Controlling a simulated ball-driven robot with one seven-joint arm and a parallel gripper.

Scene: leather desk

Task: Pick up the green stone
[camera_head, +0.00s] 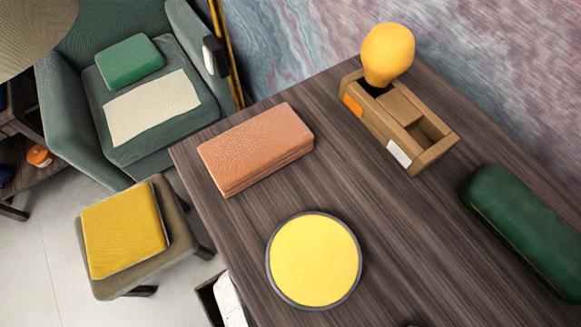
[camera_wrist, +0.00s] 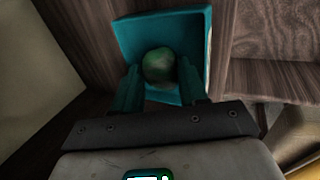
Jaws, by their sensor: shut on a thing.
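The green stone (camera_wrist: 158,66) is a rounded, mottled lump in the wrist view, inside a teal open box (camera_wrist: 165,26). My gripper (camera_wrist: 159,74) reaches into the box with one finger on each side of the stone, shut on it. The stone's lower part is hidden, and I cannot tell whether it still touches the box. Neither the stone, the box nor my gripper shows in the head view.
The desk (camera_head: 365,205) bears a salmon-coloured case (camera_head: 255,147), a round yellow disc (camera_head: 314,260), a wooden organizer (camera_head: 436,158) with a yellow bulb-shaped thing (camera_head: 387,52), and a green case (camera_head: 525,232). An armchair (camera_head: 65,115) and stool (camera_head: 120,287) stand left.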

